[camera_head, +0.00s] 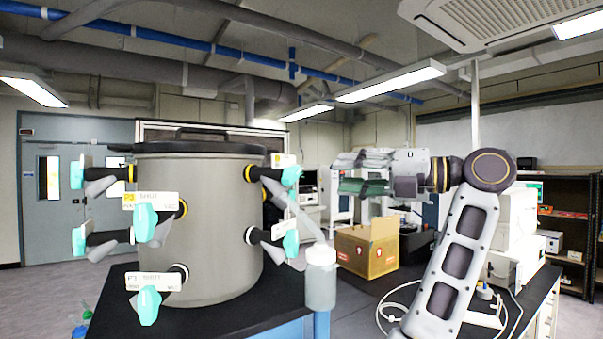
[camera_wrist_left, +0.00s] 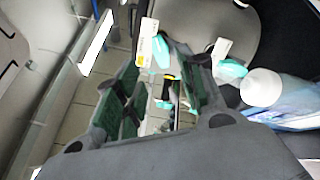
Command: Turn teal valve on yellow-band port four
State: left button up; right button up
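A grey drum (camera_head: 225,245) with a black lid carries several ports with teal valves. A yellow-tagged valve (camera_head: 146,222) is at its front, an upper-left one (camera_head: 77,172) has a yellow band, and an upper-right one (camera_head: 291,176) also shows a yellow band. A lower-right valve (camera_head: 291,242) is below that. Labels are too small to tell which port is four. My left gripper (camera_head: 352,172) is right of the drum, fingers apart, empty, touching no valve. In the left wrist view its fingers (camera_wrist_left: 160,105) frame a yellow-tagged label (camera_wrist_left: 148,40) and teal valve (camera_wrist_left: 161,52). My right gripper is out of view.
A white-capped bottle (camera_head: 320,275) stands at the right of the drum, close to the lower-right valve. A cardboard box (camera_head: 367,250) and white equipment (camera_head: 515,240) stand on the dark bench behind. A looped white hose (camera_head: 398,298) lies on the bench.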

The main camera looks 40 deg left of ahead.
aim_at(297, 174)
pick_arm(q)
jog(key=shift+p+x, duration=1.05)
jog(key=shift+x, duration=4.45)
jog(key=shift+c, duration=0.5)
grip_shut()
